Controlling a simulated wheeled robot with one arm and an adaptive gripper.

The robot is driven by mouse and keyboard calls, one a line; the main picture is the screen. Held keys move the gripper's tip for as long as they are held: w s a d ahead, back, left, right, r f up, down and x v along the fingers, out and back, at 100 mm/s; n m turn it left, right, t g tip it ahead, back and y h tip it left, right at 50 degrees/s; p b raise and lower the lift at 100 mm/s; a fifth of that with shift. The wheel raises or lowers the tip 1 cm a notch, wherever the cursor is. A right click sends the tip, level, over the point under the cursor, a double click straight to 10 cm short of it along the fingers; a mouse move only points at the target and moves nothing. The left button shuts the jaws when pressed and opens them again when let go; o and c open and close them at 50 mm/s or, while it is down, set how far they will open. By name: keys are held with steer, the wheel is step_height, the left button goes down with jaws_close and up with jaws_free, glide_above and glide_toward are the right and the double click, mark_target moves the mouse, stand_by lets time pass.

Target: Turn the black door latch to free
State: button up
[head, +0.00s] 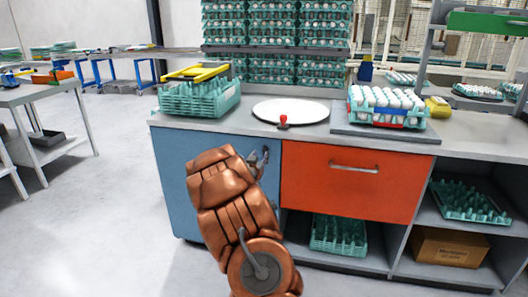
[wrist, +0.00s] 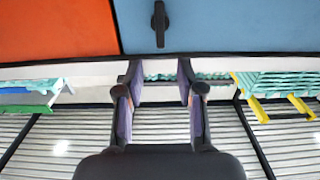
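The black door latch (wrist: 160,22) is a small bar on the blue door (wrist: 215,25). In the wrist view it stands upright in the picture, near the top edge and close to the door's border with the orange panel. My gripper (wrist: 160,72) is open and empty. Its two dark fingers point toward the door, and the latch lies beyond the fingertips, in line with the gap and apart from them. In the head view my gripper (head: 259,160) is in front of the blue door (head: 175,180), near its upper right; it hides the latch there or blends with it.
Right of the door is an orange drawer (head: 340,185) with a metal handle. The grey counter (head: 230,123) above holds stacked teal trays (head: 200,98), a white disc (head: 290,110) with a red knob (head: 283,121), and an egg tray (head: 388,118).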

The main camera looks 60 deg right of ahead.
mark_target(264, 147)
steer(key=shift+x, duration=3.55)
steer(key=shift+w, duration=0.1)
steer(key=shift+c, duration=0.2)
jaws_close()
